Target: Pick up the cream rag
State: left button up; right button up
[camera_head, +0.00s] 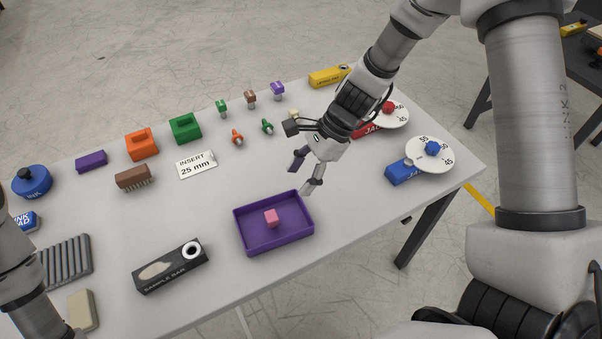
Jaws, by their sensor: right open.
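A cream, flat rectangular piece (83,310) lies at the front left of the table, beside my left arm; I cannot tell for sure that it is the rag. A smaller cream thing (293,114) shows farther back, partly hidden by my right gripper, and its shape is unclear. My right gripper (305,174) is open and empty, above the table just behind the purple tray, with its fingers pointing down. My left arm comes in at the lower left; its gripper is out of view.
A black sample bar (171,267), a grey ribbed block (65,262) and a brown brush (134,177) lie leftward. Blue (402,172) and red (367,131) dial pieces stand rightward. The table's middle left is mostly clear.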

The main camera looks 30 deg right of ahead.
aim_at(81, 307)
jog(key=u, duration=1.15)
